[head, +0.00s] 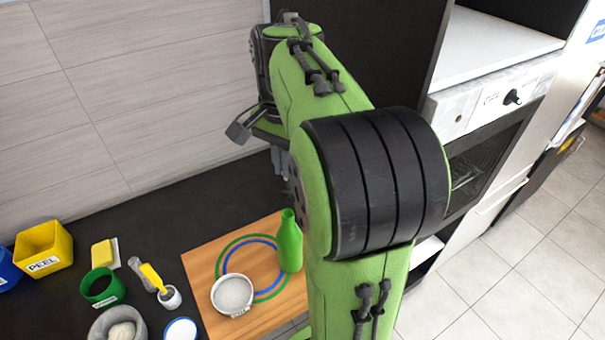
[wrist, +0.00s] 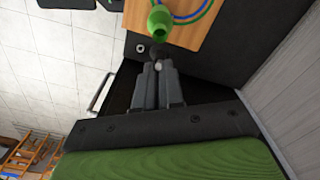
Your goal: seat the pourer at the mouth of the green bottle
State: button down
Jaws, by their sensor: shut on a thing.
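The green bottle (head: 289,247) stands upright at the right part of the wooden board (head: 199,278), partly beside my arm in the head view. In the wrist view the bottle (wrist: 160,20) is at the top, with its mouth towards the camera. My gripper (wrist: 158,68) is shut on the pourer (wrist: 157,51), a small dark piece with a pale part between the fingertips. The pourer appears just below the bottle mouth in the wrist view, but I cannot tell the gap or whether they touch. My arm hides the pourer in the head view.
A white bowl (head: 232,296) sits on the board near the bottle. To the left are a yellow PEEL bin (head: 43,248), a green cup (head: 103,289), a yellow sponge (head: 105,254) and a grey bowl (head: 104,322). The wall (head: 130,90) runs behind the dark counter.

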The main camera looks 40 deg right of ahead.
aim_at(286, 182)
jog(key=shift+r, duration=0.1)
dwell(0.3)
jog(key=shift+f+b, duration=1.75)
jog(key=shift+f, duration=0.9)
jog(key=shift+f+b, duration=0.35)
jog(key=shift+f, duration=0.85)
jog(key=c, duration=1.2)
grip_release()
jog(key=shift+o, duration=0.2)
notch_tip(286, 182, up, 16)
jog(key=p, duration=0.7)
jog(key=shift+p, duration=0.35)
